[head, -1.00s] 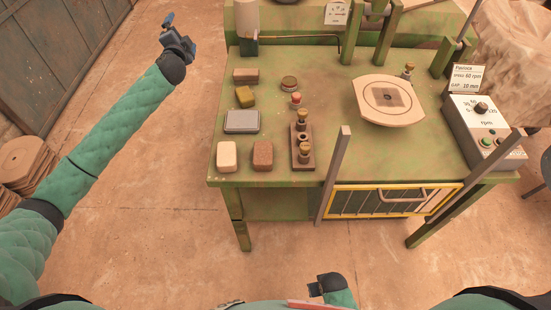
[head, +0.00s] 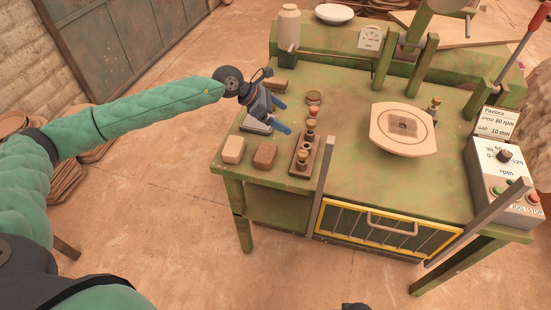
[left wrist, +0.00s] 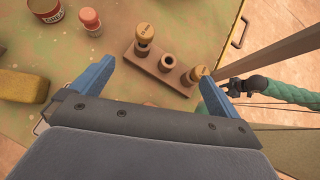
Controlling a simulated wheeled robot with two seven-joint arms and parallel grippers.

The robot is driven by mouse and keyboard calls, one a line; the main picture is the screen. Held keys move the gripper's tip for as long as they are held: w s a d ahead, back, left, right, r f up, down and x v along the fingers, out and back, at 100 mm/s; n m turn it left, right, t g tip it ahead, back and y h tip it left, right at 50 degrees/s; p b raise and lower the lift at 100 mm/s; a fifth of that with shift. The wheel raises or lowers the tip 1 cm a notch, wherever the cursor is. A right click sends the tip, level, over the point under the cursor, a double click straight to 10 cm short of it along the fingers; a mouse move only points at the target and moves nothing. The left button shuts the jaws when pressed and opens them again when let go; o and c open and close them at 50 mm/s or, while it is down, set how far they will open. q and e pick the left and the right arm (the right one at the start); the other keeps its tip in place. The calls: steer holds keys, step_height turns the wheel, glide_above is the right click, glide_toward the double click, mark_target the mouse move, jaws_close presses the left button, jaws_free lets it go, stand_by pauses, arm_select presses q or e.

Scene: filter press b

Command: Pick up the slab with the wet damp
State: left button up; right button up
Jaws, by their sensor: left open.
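My left gripper (head: 283,115) is open and empty above the left part of the green bench, tilted down. In the left wrist view its blue fingers (left wrist: 157,71) spread in front of a wooden rack (left wrist: 171,77) with brass-topped pegs. A pale eight-sided slab (head: 384,133) with a dark square mark lies right of centre, apart from the gripper. A cream block (head: 232,150) and a brown block (head: 265,155) lie near the bench's front left edge. A yellowish block (left wrist: 22,85) shows in the left wrist view. My right gripper (left wrist: 240,88) is small there; its jaws are unclear.
A control box (head: 508,180) and an upright post (head: 324,185) bound the bench's front.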

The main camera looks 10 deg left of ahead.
mark_target(265, 151)
arm_select(q)
steer(key=s+a+f+m+g+y, duration=0.1)
steer(key=a, duration=0.1)
steer(key=s+a+f+m+g+y, duration=0.1)
steer(key=s+a+f+y, duration=0.1)
steer(key=s+a+f+m+g+y, duration=0.1)
steer(key=a+f+m+y, duration=0.1)
steer(key=shift+s+a+f, duration=0.1)
steer(key=shift+s+a, duration=0.05)
steer(key=shift+s, duration=0.1)
steer(key=shift+s+d+f+m, duration=0.1)
steer(key=shift+d+f+m, duration=0.1)
steer(key=shift+d+m, duration=0.1)
steer(key=shift+d+f+p, duration=0.2)
steer(key=shift+f+p, duration=0.25)
steer(key=shift+f, duration=0.5)
steer(key=p+x, duration=0.3)
steer(key=x, duration=0.1)
steer(key=shift+a+f, duration=0.1)
steer(key=shift+a, duration=0.1)
steer(key=shift+d+f, duration=0.15)
steer(key=shift+f, duration=0.45)
arm_select(e)
steer(key=s+d+f, duration=0.1)
steer(key=s+f, duration=0.1)
steer(key=f, duration=0.4)
steer(key=s+d+f, duration=0.1)
steer(key=d+f, duration=0.1)
steer(key=f, duration=0.4)
steer(key=shift+s+f, duration=0.4)
